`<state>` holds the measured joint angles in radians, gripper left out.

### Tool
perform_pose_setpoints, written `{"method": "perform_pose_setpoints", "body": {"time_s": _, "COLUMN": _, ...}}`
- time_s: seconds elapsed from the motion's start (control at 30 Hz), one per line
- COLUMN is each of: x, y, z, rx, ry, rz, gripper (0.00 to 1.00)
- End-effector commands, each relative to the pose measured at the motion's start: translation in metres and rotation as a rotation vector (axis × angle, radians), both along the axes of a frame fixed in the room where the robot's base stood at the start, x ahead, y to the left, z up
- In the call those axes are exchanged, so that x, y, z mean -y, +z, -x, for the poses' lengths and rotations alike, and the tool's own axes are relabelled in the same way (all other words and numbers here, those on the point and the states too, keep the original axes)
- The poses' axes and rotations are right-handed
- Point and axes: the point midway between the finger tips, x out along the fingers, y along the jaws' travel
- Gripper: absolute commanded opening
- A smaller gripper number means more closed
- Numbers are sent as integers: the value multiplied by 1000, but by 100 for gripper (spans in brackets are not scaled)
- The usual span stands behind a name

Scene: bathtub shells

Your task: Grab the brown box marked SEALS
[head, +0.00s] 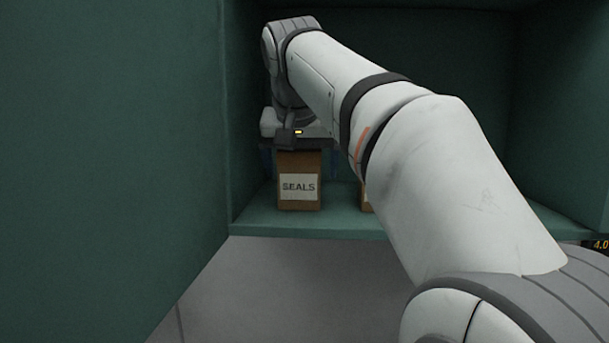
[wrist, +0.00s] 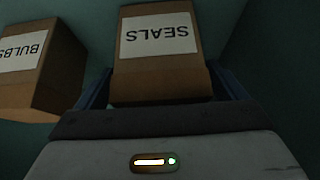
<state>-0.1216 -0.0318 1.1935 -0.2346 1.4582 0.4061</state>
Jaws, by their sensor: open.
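The brown box marked SEALS (head: 299,203) stands upright on a green shelf in the head view, its white label facing out. My gripper (head: 297,160) is at the upper part of this box, and my wrist hides the box's top. In the wrist view the SEALS box (wrist: 160,82) appears upside down, between the two blue fingers of my gripper (wrist: 164,92). The fingers are open, one on each side of the box. Whether either finger touches it, I cannot tell.
A second brown box, marked BULBS (wrist: 42,75), stands beside the SEALS box; in the head view my arm mostly hides it (head: 365,198). The green shelf (head: 330,224) has a wall close on the left. Bare shelf shows to the right.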

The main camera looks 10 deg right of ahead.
Motion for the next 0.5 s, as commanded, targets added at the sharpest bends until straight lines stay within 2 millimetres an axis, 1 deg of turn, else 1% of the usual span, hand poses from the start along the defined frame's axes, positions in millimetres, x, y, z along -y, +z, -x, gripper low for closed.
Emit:
{"method": "perform_pose_setpoints", "body": {"time_s": 0.2, "x": -1, "y": -1, "z": 0, "rx": 1, "ry": 1, "rz": 0, "gripper": 91}}
{"method": "perform_pose_setpoints", "body": {"time_s": 0.5, "x": -1, "y": 0, "z": 0, "rx": 1, "ry": 3, "rz": 0, "gripper": 66}}
